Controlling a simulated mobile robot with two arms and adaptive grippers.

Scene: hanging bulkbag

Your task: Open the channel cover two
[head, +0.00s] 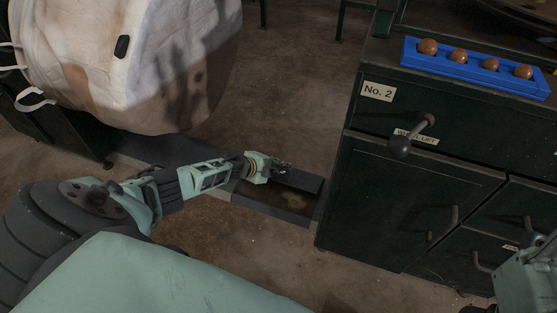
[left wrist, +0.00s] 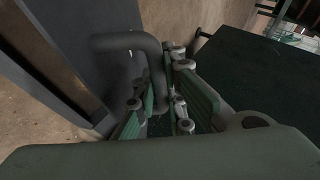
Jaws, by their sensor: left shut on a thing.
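A dark channel cover (head: 298,179) stands tilted up at the side of the floor channel (head: 283,202), beside the cabinet, and the channel's brownish inside shows. My left gripper (head: 281,169) reaches in from the left to the cover's upper edge. In the left wrist view, a bent grey handle (left wrist: 125,40) passes down between the fingers of my left gripper (left wrist: 160,112), which is shut on it. The lower end of the handle is hidden by the fingers. Only a mint part of my right arm shows at the right edge; its fingers are not visible.
A dark green cabinet (head: 420,195) marked No. 2 stands close on the right, with a knobbed lever (head: 400,146) sticking out. A blue tray (head: 470,68) of brown balls lies on top. A white bulk bag (head: 140,60) hangs at the upper left. Open floor lies behind the channel.

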